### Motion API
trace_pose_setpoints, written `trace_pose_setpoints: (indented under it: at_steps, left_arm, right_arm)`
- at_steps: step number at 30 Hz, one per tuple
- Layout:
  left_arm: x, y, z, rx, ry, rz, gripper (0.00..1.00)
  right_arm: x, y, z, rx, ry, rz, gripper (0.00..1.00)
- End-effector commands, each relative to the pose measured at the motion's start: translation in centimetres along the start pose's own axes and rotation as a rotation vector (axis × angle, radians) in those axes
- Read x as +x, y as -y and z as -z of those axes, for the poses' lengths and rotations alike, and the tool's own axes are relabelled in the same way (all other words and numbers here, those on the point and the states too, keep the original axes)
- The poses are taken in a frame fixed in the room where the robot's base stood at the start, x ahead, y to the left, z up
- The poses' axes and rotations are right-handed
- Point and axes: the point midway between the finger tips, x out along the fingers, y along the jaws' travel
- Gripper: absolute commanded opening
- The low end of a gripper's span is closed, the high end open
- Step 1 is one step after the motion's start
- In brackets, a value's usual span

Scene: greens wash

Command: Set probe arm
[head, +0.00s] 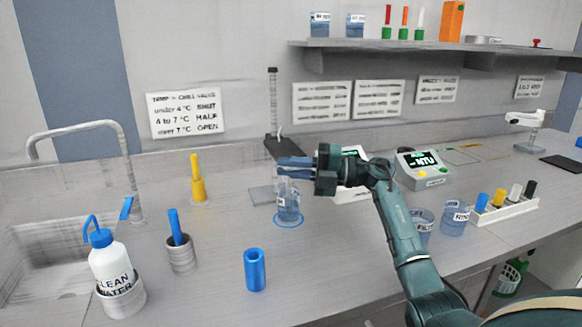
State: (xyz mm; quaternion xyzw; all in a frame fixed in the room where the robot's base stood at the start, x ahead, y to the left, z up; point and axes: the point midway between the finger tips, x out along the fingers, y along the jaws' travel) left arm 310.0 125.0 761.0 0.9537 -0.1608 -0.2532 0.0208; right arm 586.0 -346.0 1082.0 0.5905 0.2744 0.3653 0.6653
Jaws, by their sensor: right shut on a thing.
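The probe arm (283,146) is a dark bar fixed on an upright dark post (272,100) that rises from a flat grey base plate (262,195). My right gripper (284,168) reaches in from the right. It is shut at the near end of the probe arm, and its fingers partly hide that end. A clear beaker with bluish liquid (288,208) stands below the gripper on a blue ring marked on the bench. I cannot make out the probe tip against the beaker. My left gripper is not in view.
A blue cylinder (255,270), a grey holder with a blue handle (181,255), a yellow tool (197,182) and a wash bottle (110,264) stand to the left. A meter reading NTU (424,168), a labelled beaker (455,218) and a rack (505,208) stand right.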

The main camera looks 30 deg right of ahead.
Motion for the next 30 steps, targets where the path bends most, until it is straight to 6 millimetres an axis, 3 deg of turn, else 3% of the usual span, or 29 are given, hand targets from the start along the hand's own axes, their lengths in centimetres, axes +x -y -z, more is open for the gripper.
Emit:
trace_pose_setpoints:
  at_steps: [10,16,21,30]
  left_arm:
    - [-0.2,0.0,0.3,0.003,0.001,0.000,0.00]
    - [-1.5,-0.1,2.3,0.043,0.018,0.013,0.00]
    - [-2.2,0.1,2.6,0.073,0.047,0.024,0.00]
    - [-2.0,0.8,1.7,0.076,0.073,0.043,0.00]
  right_arm:
    - [0.0,-0.9,-0.2,-0.007,0.002,-0.007,0.00]
    - [0.2,-5.6,-0.9,-0.012,0.002,-0.005,0.00]
    - [0.5,-9.1,-1.4,-0.011,0.002,-0.008,0.00]
    - [0.6,-10.2,-1.6,-0.010,0.005,-0.014,0.00]
